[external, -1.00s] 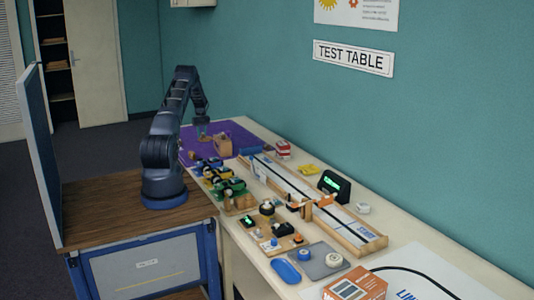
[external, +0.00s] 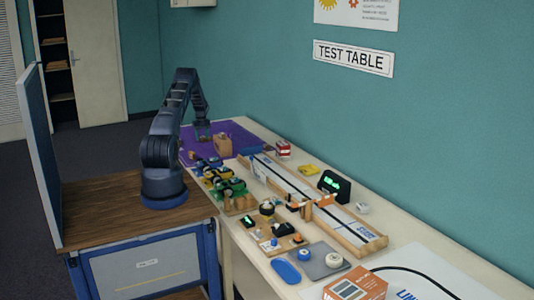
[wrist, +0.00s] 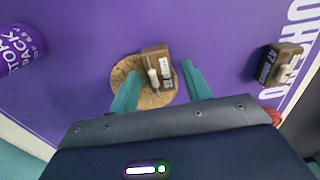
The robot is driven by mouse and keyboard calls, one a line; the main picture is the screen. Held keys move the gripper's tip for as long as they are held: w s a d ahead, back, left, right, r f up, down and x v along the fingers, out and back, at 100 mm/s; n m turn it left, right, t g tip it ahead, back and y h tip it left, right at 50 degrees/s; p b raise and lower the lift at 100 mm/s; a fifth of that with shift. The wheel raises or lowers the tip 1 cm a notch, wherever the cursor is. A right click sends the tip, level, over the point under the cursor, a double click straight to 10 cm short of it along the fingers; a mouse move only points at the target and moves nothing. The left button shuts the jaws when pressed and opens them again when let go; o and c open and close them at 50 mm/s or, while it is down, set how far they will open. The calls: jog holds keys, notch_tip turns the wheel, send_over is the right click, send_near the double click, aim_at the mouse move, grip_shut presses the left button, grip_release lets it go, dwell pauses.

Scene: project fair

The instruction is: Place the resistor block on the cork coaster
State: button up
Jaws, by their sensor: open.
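In the wrist view, the round cork coaster (wrist: 122,76) lies on the purple mat. A brown block (wrist: 152,52) with a pale cylindrical part and a small label stands over its right half; its far end reaches past the coaster's edge in the picture. I cannot tell whether the block fully rests on the cork. My gripper (wrist: 161,84) is open, with one teal finger on each side of the block; contact is not clear. In the external view my gripper (external: 203,135) is low over the mat. A second brown block (wrist: 286,58), labelled "47", lies to the right.
A purple cylinder with white lettering (wrist: 20,46) stands at left in the wrist view. The purple mat (wrist: 90,30) is clear around the coaster. In the external view a tan object (external: 222,146) stands right of my gripper, and car-like models (external: 225,186) stand nearer the camera.

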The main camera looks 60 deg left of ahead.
notch_tip(320, 180, up, 12)
dwell(0.5)
jog(key=shift+r, duration=0.15)
